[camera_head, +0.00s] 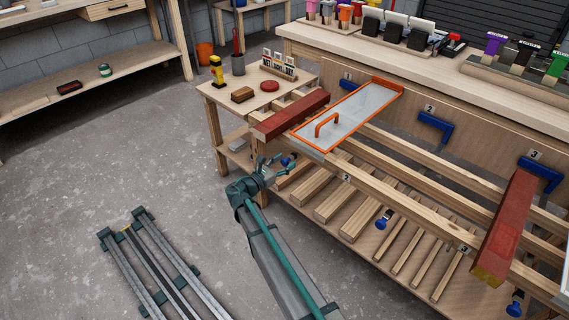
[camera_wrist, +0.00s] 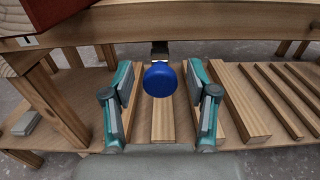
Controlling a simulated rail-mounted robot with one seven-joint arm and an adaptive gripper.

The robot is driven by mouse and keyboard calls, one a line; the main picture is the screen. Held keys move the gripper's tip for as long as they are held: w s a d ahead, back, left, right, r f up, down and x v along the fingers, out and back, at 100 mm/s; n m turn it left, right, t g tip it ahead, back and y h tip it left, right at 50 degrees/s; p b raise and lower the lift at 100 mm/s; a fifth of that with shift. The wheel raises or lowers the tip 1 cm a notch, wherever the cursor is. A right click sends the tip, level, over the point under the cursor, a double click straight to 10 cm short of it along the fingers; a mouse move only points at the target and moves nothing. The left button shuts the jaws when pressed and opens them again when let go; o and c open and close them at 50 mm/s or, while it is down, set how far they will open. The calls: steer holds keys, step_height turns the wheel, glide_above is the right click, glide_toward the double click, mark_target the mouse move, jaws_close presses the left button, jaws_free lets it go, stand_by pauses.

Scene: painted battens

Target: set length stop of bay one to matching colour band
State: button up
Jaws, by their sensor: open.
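A blue round knob (camera_wrist: 160,79) hangs on a dark stem below the wooden rail (camera_wrist: 190,24) in the wrist view. My gripper (camera_wrist: 160,85) is open, with one finger on each side of the knob and a gap on both sides. In the head view my gripper (camera_head: 275,168) is at the front of the rack's left end, by the same knob (camera_head: 287,161). A red-painted batten (camera_head: 291,115) lies across the rails above it. It also shows at the upper left in the wrist view (camera_wrist: 45,12). I cannot make out any colour bands.
An orange-framed panel (camera_head: 385,98) with a handle lies right of the batten. Further blue knobs (camera_head: 382,224) (camera_head: 515,309) hang under the front rail. Another red batten (camera_head: 505,228) lies at bay three. Blue brackets (camera_head: 435,128) line the back. Loose slats (camera_head: 372,215) fill the lower shelf.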

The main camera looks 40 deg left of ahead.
steer(key=shift+w, duration=0.2)
jaws_close()
stand_by(0.3)
steer(key=shift+d, duration=0.15)
